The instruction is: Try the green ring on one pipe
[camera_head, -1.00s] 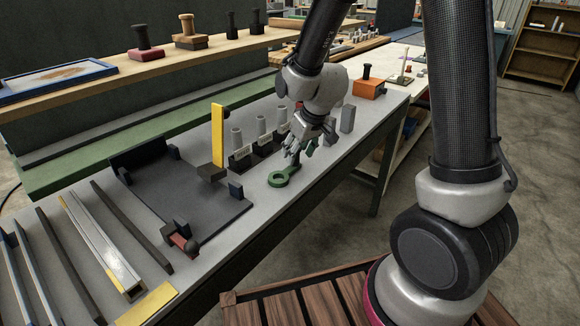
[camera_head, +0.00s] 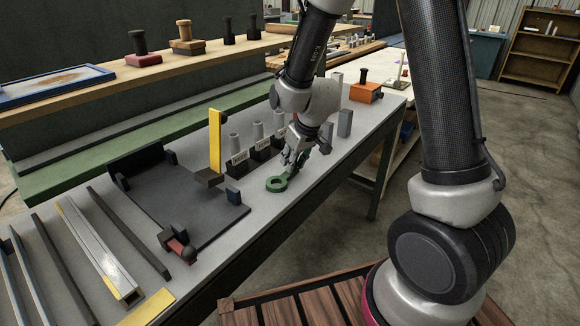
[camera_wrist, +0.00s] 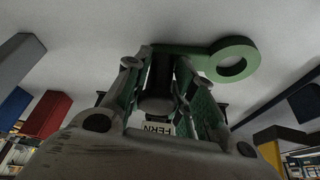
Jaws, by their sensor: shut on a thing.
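The green ring (camera_head: 269,186) lies flat on or just over the grey bench top, with a flat green arm reaching back under my gripper (camera_head: 296,167). In the wrist view my gripper (camera_wrist: 160,100) is shut on the ring's dark upright grip, between the two finger pads; the green ring (camera_wrist: 213,66) sticks out to the right. Several grey pipes stand upright in dark holders behind the ring: a left pipe (camera_head: 234,143), a middle pipe (camera_head: 258,132) and a right pipe (camera_head: 279,123).
A dark tray (camera_head: 165,205) with a yellow upright (camera_head: 215,142) is left of the ring. Grey blocks (camera_head: 345,123) stand to the right, near an orange box (camera_head: 365,92). Metal bars (camera_head: 100,250) lie at the left front.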

